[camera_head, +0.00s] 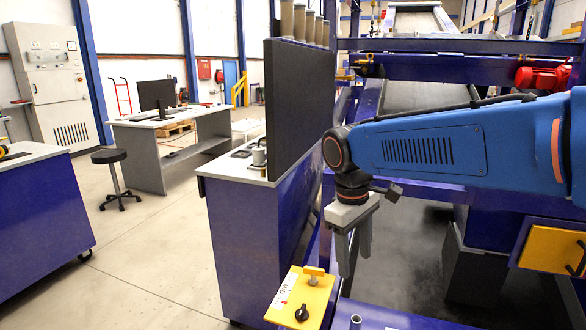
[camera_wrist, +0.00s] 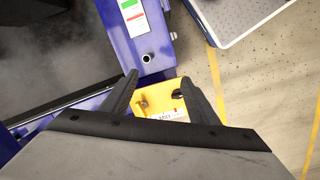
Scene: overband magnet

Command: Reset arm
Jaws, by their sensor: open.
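My arm reaches in from the right in the head view, and my gripper (camera_head: 354,252) hangs from its end with the fingers pointing down. The gripper is open and empty. It is above and to the right of a yellow control box (camera_head: 300,297) with a black knob and a yellow switch on top. In the wrist view, my two dark fingertips (camera_wrist: 158,90) are spread apart, with the yellow box (camera_wrist: 160,106) seen between and beyond them. I cannot tell how far the fingertips are from the box.
A blue cabinet with a grey top (camera_head: 233,170) and a large black monitor (camera_head: 299,96) stand left of the arm. Blue machine framework (camera_head: 440,70) surrounds the arm at the back. Another yellow panel (camera_head: 552,250) is at the right. Open floor (camera_head: 130,240) lies to the left.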

